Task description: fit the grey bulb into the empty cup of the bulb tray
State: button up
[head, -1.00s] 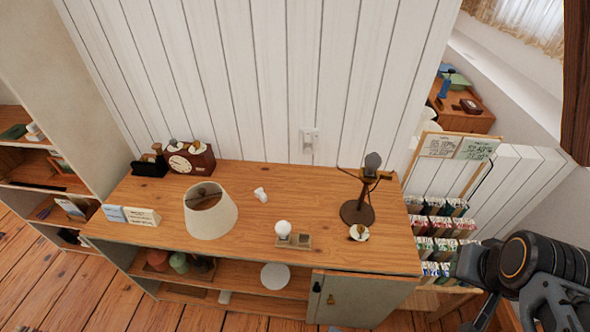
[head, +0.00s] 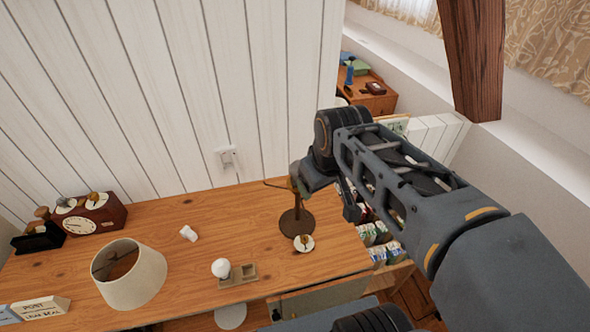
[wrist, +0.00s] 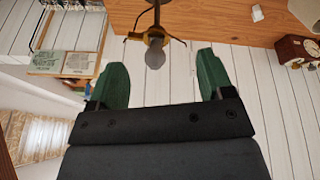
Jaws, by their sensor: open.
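The grey bulb (wrist: 155,56) sits in the brass socket of a dark stand lamp (head: 297,220) on the wooden counter. In the head view my arm hides the bulb. My gripper (wrist: 161,62) is open, and its green fingers appear on either side of the bulb in the wrist view, with gaps to both. I cannot tell whether the bulb is at fingertip depth. The bulb tray (head: 237,281) lies on the counter, left of the lamp. Its left cup holds a white bulb (head: 221,267); its right cup (head: 249,270) looks empty.
A cream lampshade (head: 130,275) and a small white object (head: 188,233) stand left of the tray. A round white disc (head: 304,243) lies by the lamp base. A clock (head: 95,215) is at the far left. The plank wall (head: 200,90) rises behind the counter.

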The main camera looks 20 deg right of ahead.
jog(key=shift+o, duration=1.1)
jog(key=w+r+n+g+b, duration=0.1)
jog(key=w+n+g+b, duration=0.1)
jog(key=w+n, duration=0.4)
jog(key=w, duration=0.4)
jog(key=shift+a, duration=0.15)
jog(key=n+g+b, duration=0.2)
jog(key=n, duration=0.3)
send_near(296, 164)
jog(key=shift+n, duration=0.4)
notch_tip(296, 164, down, 7)
jog(key=shift+s+f+b, duration=0.15)
jog(key=shift+s+b, duration=0.05)
jog(key=shift+b, duration=0.15)
jog(key=shift+f+p, duration=0.4)
jog(key=shift+f, duration=2.6)
jog(key=c, duration=1)
